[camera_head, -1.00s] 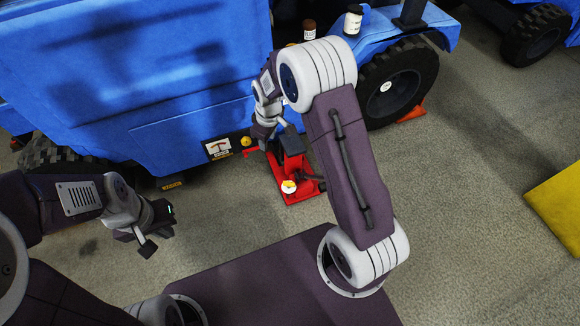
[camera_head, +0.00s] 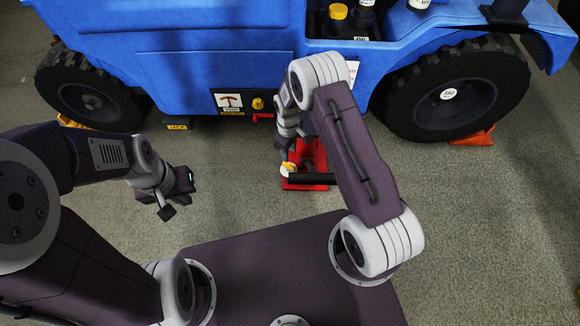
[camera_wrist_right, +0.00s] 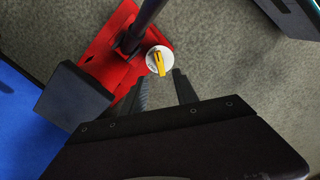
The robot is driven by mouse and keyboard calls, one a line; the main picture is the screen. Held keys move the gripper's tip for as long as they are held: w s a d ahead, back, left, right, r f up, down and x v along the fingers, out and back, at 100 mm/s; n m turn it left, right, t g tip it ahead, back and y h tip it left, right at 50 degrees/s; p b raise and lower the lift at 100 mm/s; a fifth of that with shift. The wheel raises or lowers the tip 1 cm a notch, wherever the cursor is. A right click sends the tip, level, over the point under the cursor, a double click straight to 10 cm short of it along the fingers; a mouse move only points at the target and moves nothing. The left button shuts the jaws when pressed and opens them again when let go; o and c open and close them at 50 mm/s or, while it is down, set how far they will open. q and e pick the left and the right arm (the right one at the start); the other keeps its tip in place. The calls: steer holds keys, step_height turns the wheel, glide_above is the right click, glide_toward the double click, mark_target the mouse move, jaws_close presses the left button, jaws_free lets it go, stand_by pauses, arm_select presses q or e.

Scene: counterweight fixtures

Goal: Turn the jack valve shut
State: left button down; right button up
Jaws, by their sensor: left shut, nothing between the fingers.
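The red jack (camera_head: 318,184) sits on the floor beside the blue vehicle. Its valve is a white round knob with a yellow lever (camera_head: 287,169). The knob also shows in the right wrist view (camera_wrist_right: 151,56), where the yellow lever points along the fingers. My right gripper (camera_wrist_right: 161,77) is open, its two dark fingertips just short of the knob and on either side of it; contact cannot be told. In the head view my right arm partly hides the jack. My left gripper (camera_head: 180,197) is shut and empty, above bare floor left of the jack.
The jack's black handle bar (camera_head: 312,179) lies across the jack. The blue vehicle (camera_head: 200,60) stands behind, with wheels (camera_head: 455,95) on both sides and an orange chock (camera_head: 473,138) at the right one.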

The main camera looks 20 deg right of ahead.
mark_target(289, 164)
step_height(289, 164, down, 9)
steer(key=b, duration=0.7)
steer(key=shift+f, duration=0.2)
steer(key=shift+r, duration=0.15)
jaws_close()
